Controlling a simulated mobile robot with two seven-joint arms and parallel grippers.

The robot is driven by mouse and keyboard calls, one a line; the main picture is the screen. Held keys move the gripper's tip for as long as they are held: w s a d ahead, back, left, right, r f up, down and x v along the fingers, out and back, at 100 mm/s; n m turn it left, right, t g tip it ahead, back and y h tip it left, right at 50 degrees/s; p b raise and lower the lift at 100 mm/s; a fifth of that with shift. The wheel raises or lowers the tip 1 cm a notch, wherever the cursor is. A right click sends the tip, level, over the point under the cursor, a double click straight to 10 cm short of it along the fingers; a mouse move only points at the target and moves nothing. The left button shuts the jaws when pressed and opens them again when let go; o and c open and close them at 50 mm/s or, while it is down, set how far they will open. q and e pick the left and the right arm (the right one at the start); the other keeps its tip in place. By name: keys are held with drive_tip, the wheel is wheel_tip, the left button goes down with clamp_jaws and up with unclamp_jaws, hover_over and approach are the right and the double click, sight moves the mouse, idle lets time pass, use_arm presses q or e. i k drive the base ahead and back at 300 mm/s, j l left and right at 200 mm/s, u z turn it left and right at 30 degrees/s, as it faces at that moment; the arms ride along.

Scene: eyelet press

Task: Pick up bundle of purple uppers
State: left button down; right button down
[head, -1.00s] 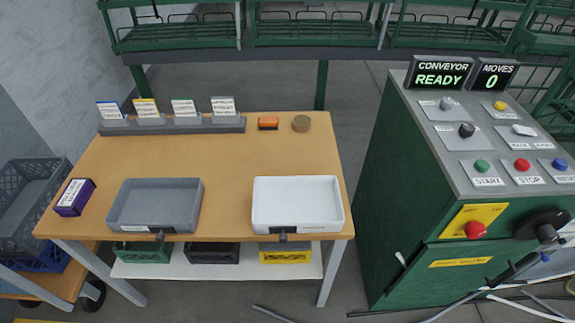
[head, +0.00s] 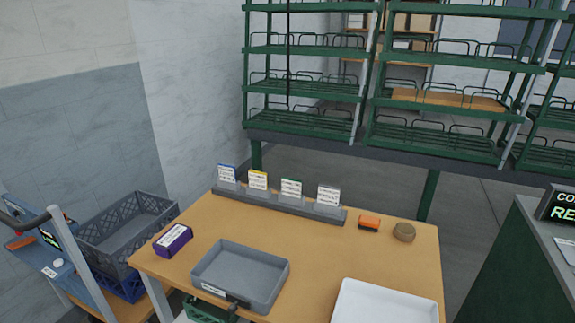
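A small purple bundle (head: 173,239) with a white label on top lies at the left end of the wooden table (head: 379,263). It is left of a grey tray (head: 277,295) and apart from it. Neither of my grippers shows in the head view.
A white tray (head: 385,304) sits at the table's front right. A card rack (head: 280,208) lines the back edge, with an orange block (head: 369,223) and a round brown item (head: 404,232) beside it. Grey crate (head: 126,235) on a cart stands left. Green shelving (head: 303,121) stands behind.

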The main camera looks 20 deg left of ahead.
sight(167, 246)
drive_tip(key=u, duration=1.6)
